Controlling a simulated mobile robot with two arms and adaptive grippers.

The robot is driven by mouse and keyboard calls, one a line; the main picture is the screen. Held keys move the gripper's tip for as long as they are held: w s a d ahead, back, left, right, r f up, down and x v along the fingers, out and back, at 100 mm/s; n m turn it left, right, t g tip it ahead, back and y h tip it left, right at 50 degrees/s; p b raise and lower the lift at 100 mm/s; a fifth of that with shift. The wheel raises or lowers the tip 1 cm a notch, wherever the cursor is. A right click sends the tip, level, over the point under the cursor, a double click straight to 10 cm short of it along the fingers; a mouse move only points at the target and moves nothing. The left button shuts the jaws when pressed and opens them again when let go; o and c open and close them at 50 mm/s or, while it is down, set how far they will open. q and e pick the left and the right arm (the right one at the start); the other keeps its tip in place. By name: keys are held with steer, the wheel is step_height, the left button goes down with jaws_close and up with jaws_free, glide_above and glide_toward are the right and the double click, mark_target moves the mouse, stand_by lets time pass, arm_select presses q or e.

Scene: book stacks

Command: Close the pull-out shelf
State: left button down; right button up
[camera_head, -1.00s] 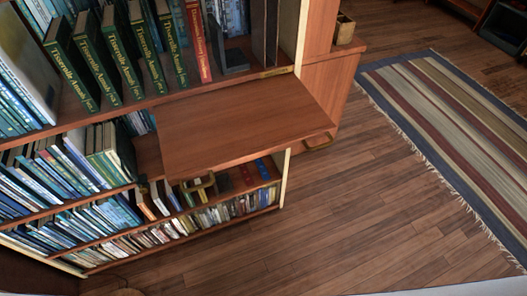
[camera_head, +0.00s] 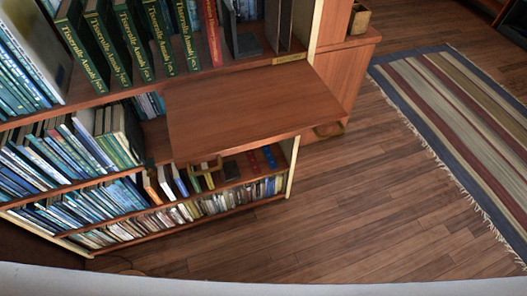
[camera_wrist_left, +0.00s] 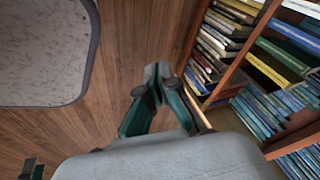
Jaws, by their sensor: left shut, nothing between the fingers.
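The wooden pull-out shelf (camera_head: 245,112) juts out of the bookcase in the head view, below a row of green books. Brass handles show at its front edge, one at the left (camera_head: 207,168) and one at the right (camera_head: 328,132). Neither gripper shows in the head view. In the left wrist view my left gripper (camera_wrist_left: 157,72) is shut and empty, over the floor to the left of the bookcase. A small dark green piece (camera_wrist_left: 30,168) at the lower left edge looks like part of my right gripper, mostly cut off.
The bookcase (camera_head: 190,217) holds rows of books above and below the pull-out shelf. A wooden cabinet (camera_head: 345,68) with a small box (camera_head: 359,19) stands to the right. A striped rug (camera_head: 465,120) lies further right. The wooden floor (camera_head: 350,215) in front is clear.

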arm_select(q)
steer(key=w+d+r+m+t+h, duration=0.2)
steer(key=w+d+r+m+t, duration=0.3)
steer(key=w+r, duration=0.4)
steer(key=m+t+h+b, duration=0.3)
steer(key=m+t+h, duration=0.25)
steer(key=m, duration=0.35)
glide_toward(269, 141)
steer(key=s, duration=0.7)
steer(key=shift+t+y, duration=0.35)
steer(key=p+x, duration=0.2)
steer(key=x, duration=0.2)
steer(key=a+p+x, duration=0.1)
steer(key=p+x, duration=0.1)
steer(key=x, duration=0.2)
steer(key=p+x, duration=0.2)
steer(key=x, duration=0.2)
steer(key=shift+w+a+f, duration=0.15)
steer(key=shift+w+a, duration=0.05)
steer(key=shift+w, duration=0.1)
steer(key=shift+w+a+f, duration=0.1)
steer(key=shift+w+a, duration=0.15)
steer(key=shift+w, duration=0.15)
steer(key=shift+w, duration=0.1)
